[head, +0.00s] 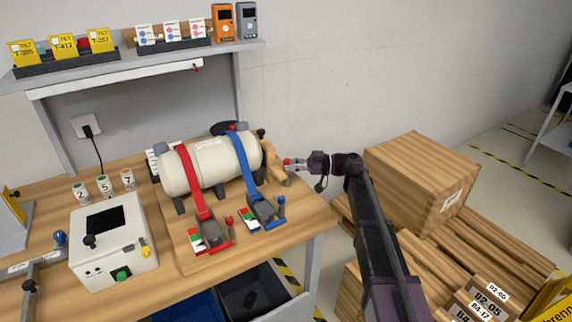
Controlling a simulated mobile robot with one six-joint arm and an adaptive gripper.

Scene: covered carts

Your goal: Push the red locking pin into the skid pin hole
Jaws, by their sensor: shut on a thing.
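A cream tank (208,163) lies on a wooden skid (200,262) on the bench, held by a red strap (188,170) and a blue strap (243,160). A tan wooden bracket (270,158) stands at the tank's right end. My gripper (289,163) reaches in from the right, just beside this bracket. It is shut on a small red piece, which looks like the red locking pin (287,162). I cannot tell whether the pin touches the bracket. The pin hole is not distinguishable at this size.
The straps' red lever (228,222) and blue lever (281,206) stand at the skid's front. A white control box (112,248) is at the left. A shelf (130,68) hangs above. Wooden crates (422,180) stand on the right, close to my arm.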

